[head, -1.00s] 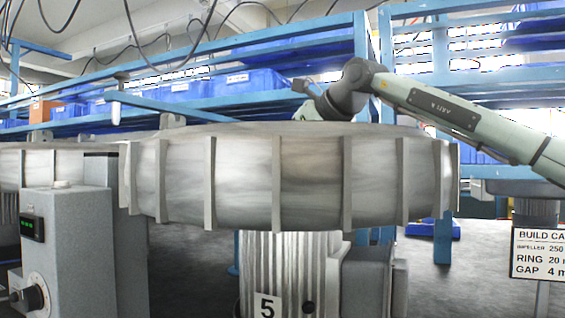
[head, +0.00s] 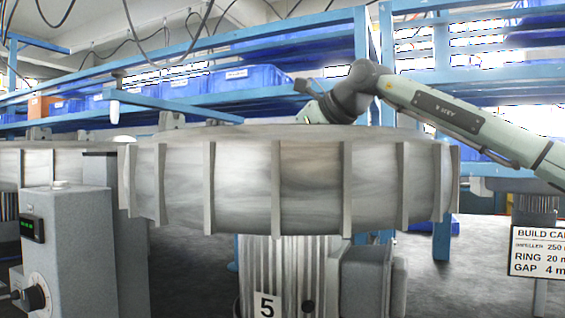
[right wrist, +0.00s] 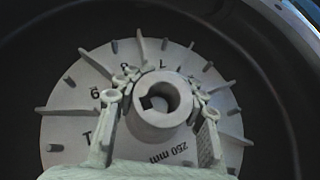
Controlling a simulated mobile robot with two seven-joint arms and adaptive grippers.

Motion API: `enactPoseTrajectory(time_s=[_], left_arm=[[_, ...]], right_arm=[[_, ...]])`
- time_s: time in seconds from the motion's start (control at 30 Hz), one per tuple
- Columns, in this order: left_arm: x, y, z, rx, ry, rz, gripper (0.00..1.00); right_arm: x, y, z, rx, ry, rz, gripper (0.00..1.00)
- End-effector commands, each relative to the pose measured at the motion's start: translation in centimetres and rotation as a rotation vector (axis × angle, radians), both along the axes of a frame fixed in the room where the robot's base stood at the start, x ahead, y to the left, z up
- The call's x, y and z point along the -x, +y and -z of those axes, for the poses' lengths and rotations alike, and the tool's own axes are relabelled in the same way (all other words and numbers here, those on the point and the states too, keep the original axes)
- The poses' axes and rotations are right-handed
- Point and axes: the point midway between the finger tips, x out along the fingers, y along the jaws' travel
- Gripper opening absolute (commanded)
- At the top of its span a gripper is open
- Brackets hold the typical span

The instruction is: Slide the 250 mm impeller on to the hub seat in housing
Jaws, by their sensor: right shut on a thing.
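The 250 mm impeller (right wrist: 72,125) is a pale disc with short radial vanes, printed numbers and a "250 mm" mark. It shows in the right wrist view, inside the dark round wall of the housing (right wrist: 272,90). Its raised central hub has a keyed bore. My right gripper (right wrist: 160,98) is shut on this hub, with one finger on each side. In the head view the housing (head: 245,180) is a large ribbed metal ring, and my right wrist reaches over its top rim. The rim hides the gripper and impeller there. I cannot tell whether the impeller touches the hub seat, which is hidden.
A motor marked 5 (head: 290,270) stands under the housing. A grey control box (head: 70,240) with a dial is at the left. A build card (head: 540,252) hangs at the right. Blue shelving with blue crates (head: 250,78) stands behind.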

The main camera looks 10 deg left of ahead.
Motion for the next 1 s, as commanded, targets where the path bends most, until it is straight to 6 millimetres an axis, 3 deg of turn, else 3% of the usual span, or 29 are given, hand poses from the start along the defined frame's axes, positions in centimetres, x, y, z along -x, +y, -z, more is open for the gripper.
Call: enactPoseTrajectory(time_s=[1.0], left_arm=[[0.0, 0.0, 0.4, 0.000, 0.000, 0.000, 0.62]], right_arm=[[0.1, 0.2, 1.1, 0.004, 0.004, -0.003, 0.05]])
